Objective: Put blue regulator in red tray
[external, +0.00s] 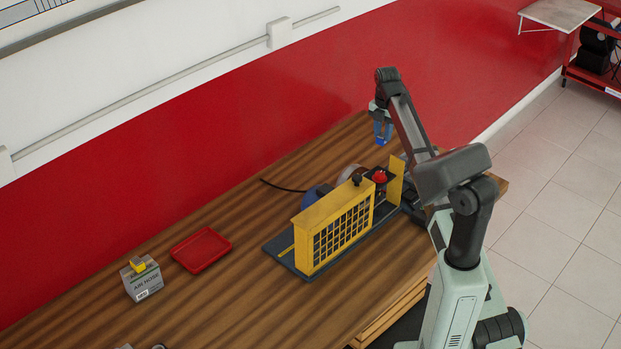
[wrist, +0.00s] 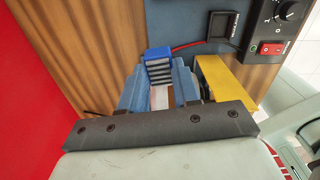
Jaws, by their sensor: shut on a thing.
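My gripper (external: 382,131) is raised above the far right part of the table, beyond the yellow-guarded trainer. In the wrist view my gripper (wrist: 159,85) is shut on the blue regulator (wrist: 158,55), a small blue block with light ribbed stripes. The regulator (external: 381,141) shows only as a small blue patch between the fingertips in the external view. The red tray (external: 201,249) lies flat and empty on the left part of the table, well away from my gripper.
The trainer with its yellow mesh guard (external: 340,229) and red button stands between my gripper and the tray. Table around the tray is mostly clear. A red wall (external: 180,150) runs behind.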

